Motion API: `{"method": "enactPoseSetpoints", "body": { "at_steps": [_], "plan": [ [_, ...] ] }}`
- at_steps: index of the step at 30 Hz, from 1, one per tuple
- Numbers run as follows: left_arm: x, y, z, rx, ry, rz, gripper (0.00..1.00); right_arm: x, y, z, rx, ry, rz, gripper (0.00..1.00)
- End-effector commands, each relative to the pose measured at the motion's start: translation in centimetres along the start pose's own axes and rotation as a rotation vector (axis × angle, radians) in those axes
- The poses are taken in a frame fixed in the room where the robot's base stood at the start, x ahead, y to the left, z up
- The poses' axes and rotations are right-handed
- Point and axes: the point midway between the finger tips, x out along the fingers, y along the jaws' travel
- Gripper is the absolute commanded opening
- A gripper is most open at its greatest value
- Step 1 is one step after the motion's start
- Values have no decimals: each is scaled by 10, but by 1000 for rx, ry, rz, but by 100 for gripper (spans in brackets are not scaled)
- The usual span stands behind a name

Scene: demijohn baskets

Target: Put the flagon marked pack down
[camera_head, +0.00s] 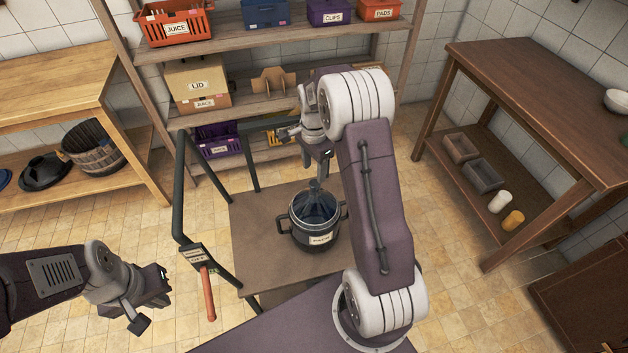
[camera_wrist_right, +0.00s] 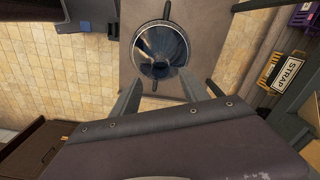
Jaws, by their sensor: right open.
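A dark glass flagon (camera_head: 315,205) stands upright in a black two-handled basket (camera_head: 316,236) on a brown trolley top. A white label is on the basket's front, its word too small to read surely. The flagon also shows from above in the right wrist view (camera_wrist_right: 161,50). My right gripper (camera_head: 322,168) is just above the flagon's neck. Its two fingers are apart with nothing between them in the right wrist view (camera_wrist_right: 162,95). My left gripper (camera_head: 152,302) is open and empty over the floor at lower left, left of the trolley.
Shelves behind hold labelled bins, including a JUICE bin (camera_head: 176,28). A wooden table (camera_head: 540,95) stands at right, a bench (camera_head: 50,80) at left. Free trolley top lies left of the basket.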

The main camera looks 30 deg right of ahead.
Motion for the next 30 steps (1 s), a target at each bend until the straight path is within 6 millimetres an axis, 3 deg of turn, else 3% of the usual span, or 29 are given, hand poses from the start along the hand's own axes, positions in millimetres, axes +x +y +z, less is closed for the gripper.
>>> {"method": "enactPoseSetpoints", "body": {
  "at_steps": [3, 6, 11, 14, 17, 21, 25, 30],
  "plan": [
    [-1, 0, 0, 0, 0, 0, 0, -22, -1, 0, 0, 1, -2, 53],
    [-2, 0, 0, 0, 0, 0, 0, -31, 0, 0, 0, 0, -1, 53],
    [-2, 0, 0, 0, 0, 0, 0, -34, 1, 1, -7, -1, 1, 53],
    [-2, 0, 0, 0, 0, 0, 0, -37, 12, 20, -152, 1, -10, 53],
    [-2, 0, 0, 0, 0, 0, 0, -39, 45, 60, -495, 11, -35, 53],
    [-1, 0, 0, 0, 0, 0, 0, -34, 104, 108, -993, 41, -71, 53],
    [-1, 0, 0, 0, 0, 0, 0, -26, 146, 131, -1290, 65, -86, 53],
    [-1, 0, 0, 0, 0, 0, 0, -23, 160, 137, -1395, 74, -90, 53]
  ]
}}
